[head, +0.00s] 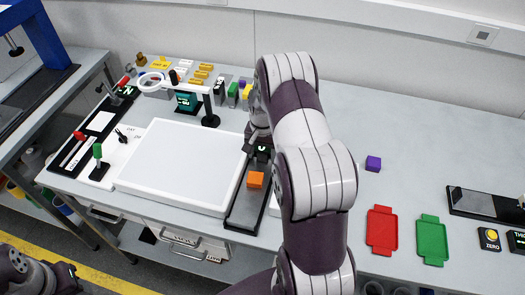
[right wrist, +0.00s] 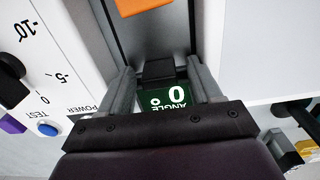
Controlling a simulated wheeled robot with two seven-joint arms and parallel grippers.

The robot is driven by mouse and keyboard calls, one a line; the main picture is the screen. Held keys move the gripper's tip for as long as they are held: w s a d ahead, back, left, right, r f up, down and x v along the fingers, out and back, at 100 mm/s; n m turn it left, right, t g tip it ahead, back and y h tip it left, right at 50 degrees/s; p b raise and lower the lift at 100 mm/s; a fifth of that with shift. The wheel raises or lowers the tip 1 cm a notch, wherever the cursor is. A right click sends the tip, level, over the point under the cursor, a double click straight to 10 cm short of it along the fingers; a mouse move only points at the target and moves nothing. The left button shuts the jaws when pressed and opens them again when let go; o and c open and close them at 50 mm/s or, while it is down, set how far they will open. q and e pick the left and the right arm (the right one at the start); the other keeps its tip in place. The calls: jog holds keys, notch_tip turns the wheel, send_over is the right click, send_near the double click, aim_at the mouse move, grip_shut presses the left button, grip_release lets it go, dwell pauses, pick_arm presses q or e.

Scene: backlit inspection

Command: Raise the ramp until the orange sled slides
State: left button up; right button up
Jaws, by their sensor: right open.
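The dark ramp (head: 242,208) lies flat beside the white panel. The orange sled (head: 255,180) rests on it. The sled's edge also shows at the top of the right wrist view (right wrist: 140,5). My right gripper (head: 259,147) is over the far end of the ramp, partly hidden by my arm. In the right wrist view it is open (right wrist: 162,88), its fingers either side of a black tab (right wrist: 158,72) at the ramp's end. I cannot tell whether they touch it. A green angle display (right wrist: 172,98) there reads 0. My left gripper (head: 66,277) is at the lower left corner, its jaws unclear.
A large white panel (head: 180,165) lies left of the ramp. A white box with a scale and blue button (right wrist: 48,130) stands close beside the right gripper.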

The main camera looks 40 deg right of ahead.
jog(key=shift+s+a, duration=0.1)
jog(key=shift+f, duration=0.1)
grip_shut()
notch_tip(320, 180, up, 8)
jog(key=s+a+h+p, duration=0.1)
jog(key=a+p, duration=0.1)
jog(key=p, duration=0.2)
jog(key=shift+s+t, duration=0.4)
jog(key=shift+a, duration=0.1)
grip_release()
